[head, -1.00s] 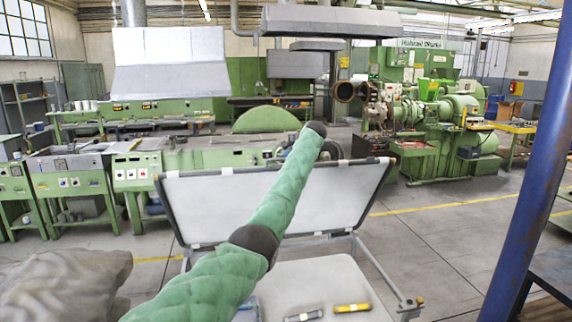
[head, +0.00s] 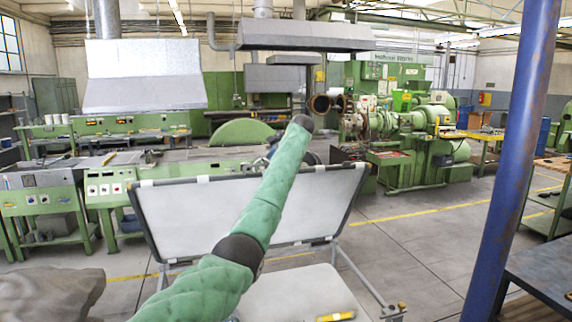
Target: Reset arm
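My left arm, green and padded with dark joints, reaches up from the bottom of the head view over the cart. Its far dark joint (head: 302,123) stands in front of the green machines. The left gripper is mostly hidden behind the arm; only small dark and bluish parts show beside the arm's far end, and its fingers cannot be made out. My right gripper is not in view.
A cart with an upright grey panel (head: 180,215) and a pale flat top (head: 285,295) stands close ahead. A yellow tool (head: 336,316) lies on the top. A blue post (head: 515,160) and a dark table (head: 540,270) are at right. Open floor lies between.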

